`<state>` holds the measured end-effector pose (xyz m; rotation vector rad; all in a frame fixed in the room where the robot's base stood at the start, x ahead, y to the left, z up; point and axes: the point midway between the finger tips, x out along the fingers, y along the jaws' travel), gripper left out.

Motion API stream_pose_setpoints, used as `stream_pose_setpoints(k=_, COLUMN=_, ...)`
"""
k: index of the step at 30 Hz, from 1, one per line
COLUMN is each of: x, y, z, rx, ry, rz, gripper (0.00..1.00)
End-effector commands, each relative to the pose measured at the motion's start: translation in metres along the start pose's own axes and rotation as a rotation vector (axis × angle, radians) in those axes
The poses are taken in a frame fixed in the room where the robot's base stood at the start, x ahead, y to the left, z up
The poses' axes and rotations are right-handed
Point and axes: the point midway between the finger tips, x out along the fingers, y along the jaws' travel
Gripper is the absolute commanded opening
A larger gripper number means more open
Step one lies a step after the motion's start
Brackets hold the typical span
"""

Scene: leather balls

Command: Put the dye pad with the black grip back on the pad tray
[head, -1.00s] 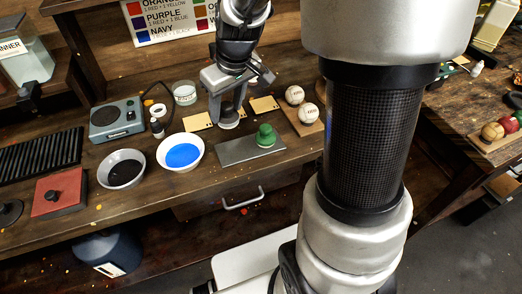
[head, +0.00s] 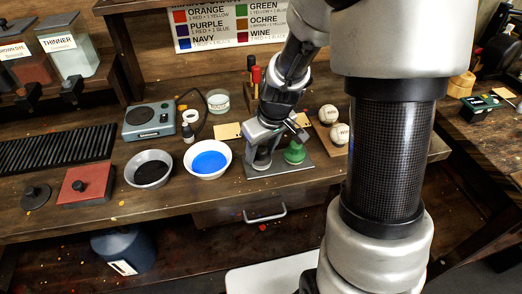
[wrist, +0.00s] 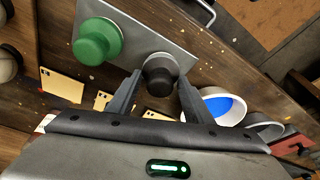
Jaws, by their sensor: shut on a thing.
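My gripper (head: 262,160) is shut on the dye pad with the black grip, whose grip (wrist: 160,72) shows between the two fingers in the wrist view. The pad tray (head: 282,168) is a flat grey metal plate on the bench; it also shows in the wrist view (wrist: 143,40). The held pad is over the left part of the tray in the head view. I cannot tell whether it touches the plate. A pad with a green grip (head: 294,153) stands on the tray's right part, clear of the held pad; it shows in the wrist view (wrist: 97,41).
A bowl of blue dye (head: 209,160) stands just left of the tray, with a dark-filled bowl (head: 150,169) beyond it. Two white balls (head: 338,134) sit on a board at right. Yellowish cards (head: 228,131) lie behind the tray. A drawer handle (head: 252,216) is below the bench edge.

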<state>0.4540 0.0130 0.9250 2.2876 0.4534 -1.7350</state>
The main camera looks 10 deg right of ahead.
Motion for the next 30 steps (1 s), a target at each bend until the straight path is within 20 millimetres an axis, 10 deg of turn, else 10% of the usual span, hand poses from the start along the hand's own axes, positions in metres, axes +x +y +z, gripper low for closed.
stream_pose_setpoints(k=6, x=0.005, y=0.000, z=0.001, rx=0.000, ry=0.000, rz=0.000, gripper=0.28)
stream_pose_setpoints(k=7, x=0.003, y=0.000, z=0.001, rx=0.000, ry=0.000, rz=0.000, gripper=0.51)
stream_pose_setpoints(k=10, x=0.003, y=0.000, z=0.001, rx=0.000, ry=0.000, rz=0.000, gripper=0.65)
stream_pose_setpoints(k=22, x=-0.006, y=0.000, z=-0.001, rx=0.000, ry=0.002, rz=0.001, gripper=0.65)
stream_pose_setpoints(k=30, x=-0.062, y=0.001, z=-0.002, rx=0.000, ry=0.006, rz=0.003, gripper=0.65)
